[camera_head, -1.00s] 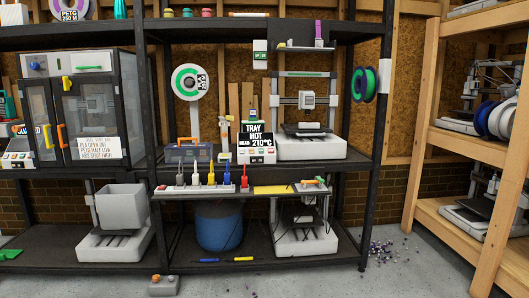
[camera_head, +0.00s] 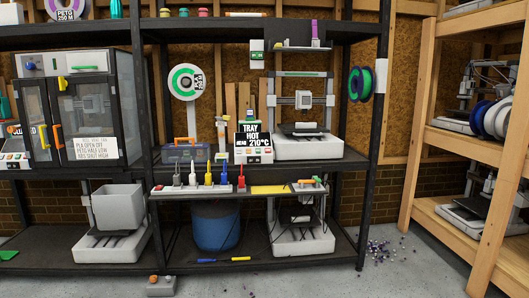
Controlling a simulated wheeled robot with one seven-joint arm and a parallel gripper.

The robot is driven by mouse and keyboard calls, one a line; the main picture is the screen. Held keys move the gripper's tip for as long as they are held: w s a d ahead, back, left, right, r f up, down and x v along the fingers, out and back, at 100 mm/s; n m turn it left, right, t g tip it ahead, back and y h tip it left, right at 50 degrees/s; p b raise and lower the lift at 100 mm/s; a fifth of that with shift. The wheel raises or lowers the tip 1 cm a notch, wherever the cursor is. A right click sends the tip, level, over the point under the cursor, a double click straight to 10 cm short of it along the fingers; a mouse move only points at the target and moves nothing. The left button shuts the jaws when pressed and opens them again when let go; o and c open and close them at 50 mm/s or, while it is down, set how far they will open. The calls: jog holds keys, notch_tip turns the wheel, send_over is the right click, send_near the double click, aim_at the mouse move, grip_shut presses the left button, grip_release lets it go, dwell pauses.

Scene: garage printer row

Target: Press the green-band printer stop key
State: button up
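The printer with a green band along its top bar (camera_head: 302,73) stands on the middle shelf, right of centre. Its pale base (camera_head: 303,150) and dark bed show below its print head. A sloped control box (camera_head: 254,156) stands at its left, with a black sign reading "TRAY HOT 210°C" on it. Small coloured marks show on the box, but I cannot tell which is a stop key. A small white plate with green marks (camera_head: 257,57) is fixed above. My gripper is not in view.
A shelf ledge (camera_head: 215,190) in front holds several coloured tools. A dark cabinet (camera_head: 85,105) stands at left. A wooden rack (camera_head: 425,120) with more printers stands at right. A grey pedal-like box (camera_head: 161,286) and scattered bits (camera_head: 385,252) lie on the floor.

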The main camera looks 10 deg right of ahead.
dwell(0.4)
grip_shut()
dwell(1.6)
